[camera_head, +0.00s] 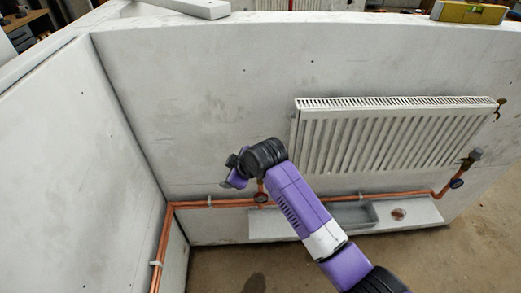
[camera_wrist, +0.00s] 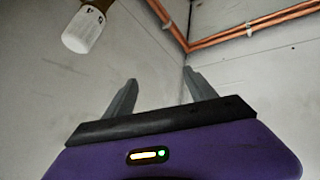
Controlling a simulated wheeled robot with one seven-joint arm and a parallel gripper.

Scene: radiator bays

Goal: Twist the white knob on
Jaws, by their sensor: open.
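A white knob (camera_wrist: 83,30) with dark marks on its end sits on a brass fitting (camera_wrist: 102,4) at the upper left of the wrist view. My gripper (camera_wrist: 160,80) is open and empty, its two grey fingers apart from each other. The knob is to the left of and beyond the fingers, not between them or touching them. In the head view my gripper (camera_head: 236,172) is left of the white radiator (camera_head: 385,135), and I cannot make out this knob there; my arm may hide it.
Copper pipes (camera_head: 225,203) run along the wall's foot, with round dials (camera_head: 456,183) on them. A side panel (camera_head: 85,160) closes the left. A low ledge (camera_head: 425,212) holds a grey tray (camera_head: 355,214). A yellow level (camera_head: 468,12) lies on top of the wall.

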